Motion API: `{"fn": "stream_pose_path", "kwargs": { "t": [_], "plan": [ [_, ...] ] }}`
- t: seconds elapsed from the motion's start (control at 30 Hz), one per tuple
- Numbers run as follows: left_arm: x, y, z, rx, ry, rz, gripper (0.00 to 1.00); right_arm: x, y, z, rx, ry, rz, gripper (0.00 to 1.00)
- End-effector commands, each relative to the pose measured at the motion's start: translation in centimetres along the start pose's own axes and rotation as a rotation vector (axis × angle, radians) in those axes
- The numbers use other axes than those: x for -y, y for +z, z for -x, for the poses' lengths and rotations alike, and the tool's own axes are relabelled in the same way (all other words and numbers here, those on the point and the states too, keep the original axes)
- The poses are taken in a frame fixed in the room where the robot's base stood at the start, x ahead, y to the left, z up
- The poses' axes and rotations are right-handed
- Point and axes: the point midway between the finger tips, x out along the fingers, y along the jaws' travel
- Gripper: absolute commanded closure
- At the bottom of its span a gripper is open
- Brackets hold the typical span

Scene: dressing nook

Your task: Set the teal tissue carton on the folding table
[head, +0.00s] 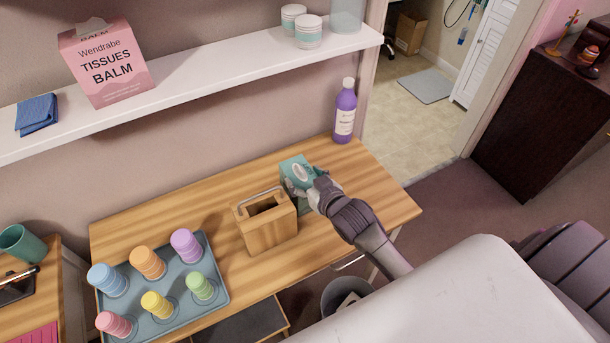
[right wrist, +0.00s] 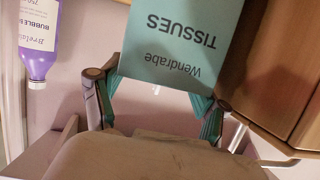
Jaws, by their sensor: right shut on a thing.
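The teal tissue carton (head: 297,167) is in my right gripper (head: 314,193), over the back right part of the wooden folding table (head: 375,196). In the right wrist view, the carton (right wrist: 185,40) sits between the two fingers of the right gripper (right wrist: 156,103), its printed face toward the camera. I cannot tell whether the carton's base touches the tabletop; the hand hides part of it. My left gripper is not in view.
A wooden box with a handle (head: 265,229) stands close left of the carton. A purple bottle (head: 345,112) stands behind it. A blue tray (head: 207,302) with several coloured stacks fills the table's left. A white shelf (head: 205,76) runs above; the table's right end is bare.

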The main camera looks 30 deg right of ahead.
Motion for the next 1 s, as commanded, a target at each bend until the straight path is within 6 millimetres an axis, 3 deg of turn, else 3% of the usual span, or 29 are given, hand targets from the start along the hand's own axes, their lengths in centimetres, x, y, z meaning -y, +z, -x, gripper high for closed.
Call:
{"fn": "stream_pose_path", "kwargs": {
  "t": [0.13, 0.17, 0.2, 0.63, 0.77, 1.0],
  "plan": [
    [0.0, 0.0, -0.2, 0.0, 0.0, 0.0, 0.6, 0.0, 0.4, -0.1, 0.0, 0.0, 0.0, 0.84],
    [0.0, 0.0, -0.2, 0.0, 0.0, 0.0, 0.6, 0.0, 0.4, -0.1, 0.001, 0.0, 0.0, 0.22],
    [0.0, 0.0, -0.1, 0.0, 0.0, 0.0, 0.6, 0.0, 0.4, -0.1, 0.001, 0.0, 0.0, 0.16],
    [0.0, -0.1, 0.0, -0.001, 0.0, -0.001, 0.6, 0.0, 0.0, 0.3, 0.001, 0.0, 0.0, 0.15],
    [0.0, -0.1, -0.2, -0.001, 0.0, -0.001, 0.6, 0.0, 0.1, 2.4, 0.002, 0.0, -0.001, 0.15],
    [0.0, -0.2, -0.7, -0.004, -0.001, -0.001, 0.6, 0.0, 0.2, 7.7, 0.003, 0.0, 0.0, 0.15]
  ]
}}
